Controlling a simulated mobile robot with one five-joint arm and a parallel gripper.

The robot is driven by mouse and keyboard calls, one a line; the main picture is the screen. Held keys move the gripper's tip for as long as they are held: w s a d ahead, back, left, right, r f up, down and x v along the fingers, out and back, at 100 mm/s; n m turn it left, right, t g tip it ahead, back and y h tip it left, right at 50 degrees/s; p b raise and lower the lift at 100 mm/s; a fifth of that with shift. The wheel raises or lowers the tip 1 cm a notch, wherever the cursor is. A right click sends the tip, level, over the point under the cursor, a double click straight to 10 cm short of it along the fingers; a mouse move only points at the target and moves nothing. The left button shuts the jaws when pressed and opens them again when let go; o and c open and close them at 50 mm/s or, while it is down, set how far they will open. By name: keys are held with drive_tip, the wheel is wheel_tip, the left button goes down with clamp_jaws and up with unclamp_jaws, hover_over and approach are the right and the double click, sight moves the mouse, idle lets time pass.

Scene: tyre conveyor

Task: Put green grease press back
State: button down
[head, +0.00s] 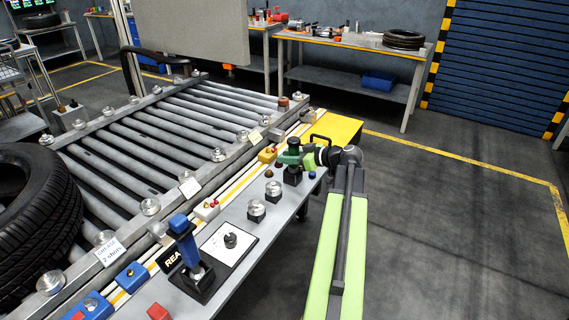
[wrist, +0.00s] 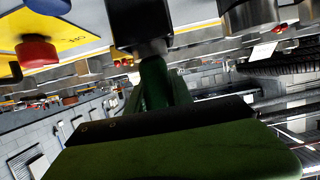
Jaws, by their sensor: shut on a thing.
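The green grease press (head: 293,145) is upright near the far end of the grey console, with its dark base (head: 292,178) low over the console top. I cannot tell whether the base touches the surface. My gripper (head: 305,158) is shut on the press from the right side, and the jaws partly hide it. In the wrist view, which looks upside down, the green shaft of the press (wrist: 155,85) runs up to a metal collar and a black block.
A blue press (head: 182,240) stands on a black base nearer on the console, beside a white dial plate (head: 228,243). Round metal knobs (head: 273,190) lie between. A yellow panel (head: 335,132) is behind. The roller conveyor (head: 150,150) with a tyre (head: 35,220) is left; floor is clear right.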

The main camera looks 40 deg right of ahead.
drive_tip(key=shift+f, duration=0.15)
drive_tip(key=c, duration=1.1)
unclamp_jaws()
drive_tip(key=p+v, duration=0.4)
drive_tip(key=v, duration=0.8)
drive_tip(key=shift+r, duration=0.2)
drive_tip(key=shift+s, duration=0.1)
